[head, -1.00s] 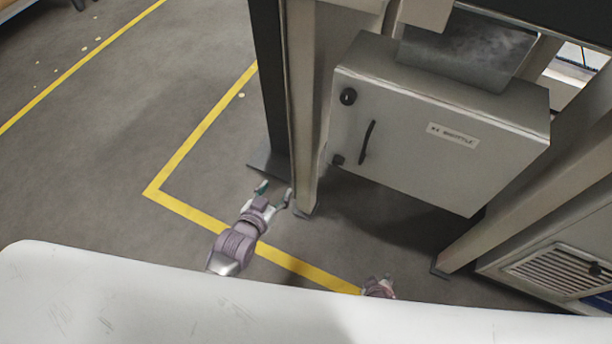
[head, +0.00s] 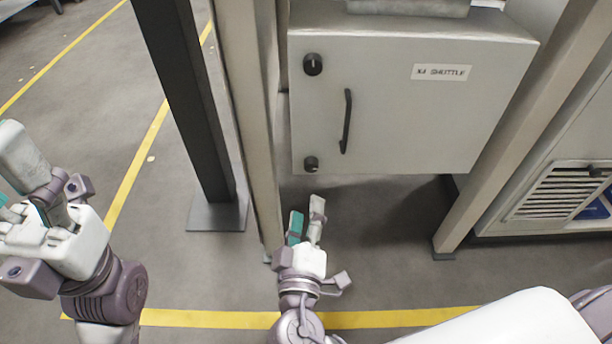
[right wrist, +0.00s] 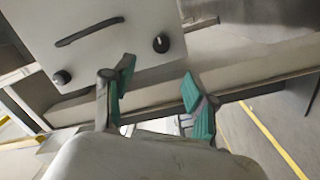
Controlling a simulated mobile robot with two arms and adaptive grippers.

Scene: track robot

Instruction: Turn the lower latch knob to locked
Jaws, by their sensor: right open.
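The lower latch knob (head: 311,164) is a small round black knob at the lower left of a grey cabinet door (head: 400,130). It also shows in the right wrist view (right wrist: 161,43); its pointer direction is too small to read surely. My right gripper (head: 306,215) is open and empty, below the lower knob in the head view and apart from it. Its two teal-padded fingers (right wrist: 158,95) are spread in the right wrist view. My left gripper (head: 18,185) is at the left edge, partly cut off and far from the cabinet.
An upper black knob (head: 313,64) with a white mark and a dark bar handle (head: 346,122) are on the same door. A beige post (head: 252,120) stands just left of the cabinet, beside a dark post (head: 190,100). Another post (head: 500,150) stands right. Floor below the cabinet looks clear.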

